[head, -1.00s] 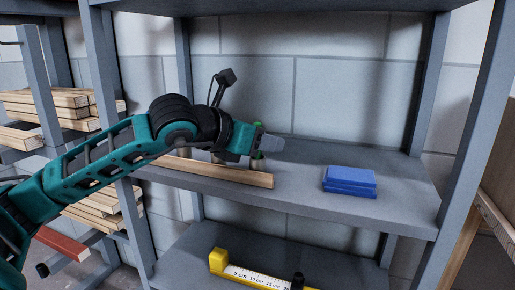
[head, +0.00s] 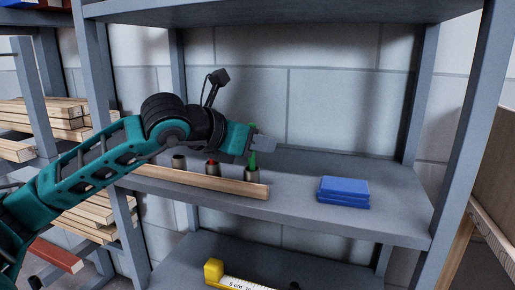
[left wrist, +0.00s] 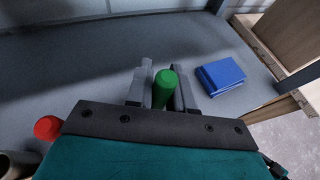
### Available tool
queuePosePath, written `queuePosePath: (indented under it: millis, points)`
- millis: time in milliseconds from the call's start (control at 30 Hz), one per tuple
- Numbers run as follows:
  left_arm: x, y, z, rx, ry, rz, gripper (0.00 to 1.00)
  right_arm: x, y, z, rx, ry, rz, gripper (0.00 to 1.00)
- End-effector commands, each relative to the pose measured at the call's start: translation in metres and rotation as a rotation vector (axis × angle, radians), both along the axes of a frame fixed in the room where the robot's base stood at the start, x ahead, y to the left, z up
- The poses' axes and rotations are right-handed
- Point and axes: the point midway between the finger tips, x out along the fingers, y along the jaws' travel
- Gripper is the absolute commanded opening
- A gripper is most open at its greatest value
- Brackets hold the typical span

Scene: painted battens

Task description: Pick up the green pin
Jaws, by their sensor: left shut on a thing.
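The green pin (head: 252,159) is upright between the fingers of my left gripper (head: 262,143), which is shut on it. The pin's top also shows between the two fingers in the left wrist view (left wrist: 164,88). In the head view its lower end tapers down to the mouth of a small grey-brown cup (head: 251,172) on the shelf. I cannot tell whether the tip is still inside the cup. My right gripper is not in view.
A red pin (head: 212,163) stands in a second cup, left of the green one. Another cup (head: 178,161) is further left. A wooden batten (head: 205,182) lies in front of the cups. Blue blocks (head: 343,190) lie to the right, with bare shelf between.

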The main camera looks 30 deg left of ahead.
Motion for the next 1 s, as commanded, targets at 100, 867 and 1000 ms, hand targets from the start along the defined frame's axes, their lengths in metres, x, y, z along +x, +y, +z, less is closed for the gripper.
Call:
queuePosePath:
  millis: [100, 867, 1000]
  points:
    - [0.0, 0.0, 0.023, -0.001, -0.006, 0.0, 0.0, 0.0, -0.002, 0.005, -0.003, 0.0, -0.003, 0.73]
    - [-0.067, 0.016, 0.045, -0.002, 0.002, -0.001, 0.0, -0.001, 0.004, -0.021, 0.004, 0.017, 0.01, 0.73]
    - [-0.077, 0.018, 0.046, -0.002, 0.002, -0.001, 0.0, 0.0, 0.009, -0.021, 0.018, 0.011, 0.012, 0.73]
